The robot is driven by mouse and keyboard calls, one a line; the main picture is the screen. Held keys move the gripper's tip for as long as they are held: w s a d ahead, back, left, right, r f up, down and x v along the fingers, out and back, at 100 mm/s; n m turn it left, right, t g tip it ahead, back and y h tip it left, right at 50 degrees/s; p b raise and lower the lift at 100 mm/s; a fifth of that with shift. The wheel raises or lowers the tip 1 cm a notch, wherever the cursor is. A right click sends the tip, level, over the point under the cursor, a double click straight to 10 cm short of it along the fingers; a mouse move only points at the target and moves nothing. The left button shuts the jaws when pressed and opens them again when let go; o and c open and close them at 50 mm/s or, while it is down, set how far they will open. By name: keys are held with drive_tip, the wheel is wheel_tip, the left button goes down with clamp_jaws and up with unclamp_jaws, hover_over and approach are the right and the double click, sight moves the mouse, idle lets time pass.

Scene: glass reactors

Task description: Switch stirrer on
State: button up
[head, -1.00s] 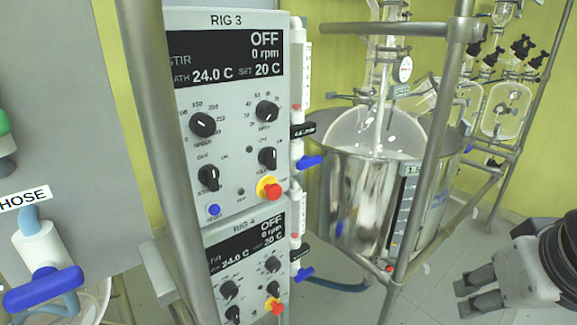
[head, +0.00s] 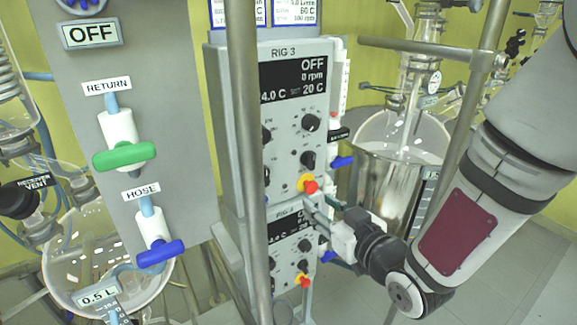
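The RIG 3 control box (head: 292,55) stands behind a steel upright, its display (head: 298,77) reading OFF, 0 rpm and SET 20 C. Below the display are black knobs, including an upper right knob (head: 311,122) and a lower right knob (head: 307,159). A red emergency button on a yellow collar (head: 309,184) sits at its lower right. The upright hides part of the left-hand knobs. My gripper (head: 316,209) points left at the RIG 3 and RIG 4 boxes, just below the red button. Its finger gap is unclear, and I cannot tell whether it touches a panel.
The RIG 4 box (head: 284,212) is directly below, partly behind my gripper. A steel upright (head: 250,200) stands before the boxes. A steel reactor vessel (head: 385,190) is at the right. A grey panel with a green valve handle (head: 124,156) and blue valve handle (head: 160,252) fills the left.

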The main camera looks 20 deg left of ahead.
sight(267, 176)
drive_tip(key=s+a+r+y, duration=0.1)
drive_tip(key=s+a+y, duration=0.2)
drive_tip(key=s, duration=0.1)
drive_tip(key=b+x, duration=0.2)
drive_tip(key=x, duration=0.5)
drive_tip(key=b+x, duration=0.1)
drive_tip(key=x, duration=0.6)
drive_tip(key=shift+w+d+f+b, duration=0.1)
drive_tip(key=shift+f+b, duration=0.05)
drive_tip(key=shift+b, duration=0.25)
clamp_jaws()
